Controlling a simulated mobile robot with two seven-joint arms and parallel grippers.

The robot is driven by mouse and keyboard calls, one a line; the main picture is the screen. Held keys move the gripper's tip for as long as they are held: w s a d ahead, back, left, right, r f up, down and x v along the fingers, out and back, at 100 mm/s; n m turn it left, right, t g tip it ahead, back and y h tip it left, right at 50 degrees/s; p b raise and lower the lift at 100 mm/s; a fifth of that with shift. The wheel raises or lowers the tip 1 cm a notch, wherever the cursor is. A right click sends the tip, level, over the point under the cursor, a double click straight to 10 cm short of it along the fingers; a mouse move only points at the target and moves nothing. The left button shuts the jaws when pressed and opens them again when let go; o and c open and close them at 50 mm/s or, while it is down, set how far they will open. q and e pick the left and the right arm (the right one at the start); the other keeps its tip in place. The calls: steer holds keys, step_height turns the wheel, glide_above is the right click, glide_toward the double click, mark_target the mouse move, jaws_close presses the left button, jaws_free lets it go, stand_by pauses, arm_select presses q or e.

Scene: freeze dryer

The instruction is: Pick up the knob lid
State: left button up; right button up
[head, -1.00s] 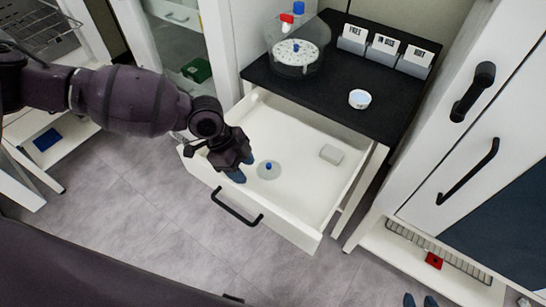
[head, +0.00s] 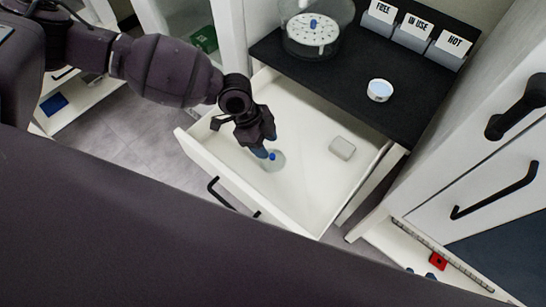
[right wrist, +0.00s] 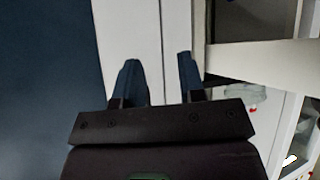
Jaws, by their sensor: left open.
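The knob lid (head: 279,161) is a clear, round disc with a small blue knob, lying on the floor of the open white drawer (head: 310,185). My left gripper (head: 264,150) is open, with its blue fingertips at the lid's left side, close to the knob and partly covering the lid. I cannot tell whether they touch it. My right gripper (right wrist: 160,82) is open and empty in the right wrist view, its two fingers apart. Only its fingertips show low at the right in the head view (head: 420,273), far from the lid.
A pale block (head: 342,148) lies in the drawer right of the lid. The black top (head: 345,70) above holds a clear round vessel (head: 312,38), a small white dish (head: 380,90) and labelled card holders (head: 411,35). A white cabinet with black handles (head: 480,185) stands right.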

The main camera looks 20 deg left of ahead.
mark_target(270, 153)
arm_select(q)
steer(key=shift+w+a+b+x, duration=0.1)
steer(key=shift+b+x, duration=0.05)
steer(key=shift+x, duration=0.75)
steer(key=shift+w+a+b+x, duration=0.1)
steer(key=shift+a+x, duration=0.05)
steer(key=shift+x, duration=0.7)
steer(key=shift+w+a+b+x, duration=0.1)
steer(key=shift+b+x, duration=0.05)
steer(key=shift+x, duration=0.75)
steer(key=shift+f, duration=0.1)
steer(key=shift+s, duration=0.1)
steer(key=c, duration=0.8)
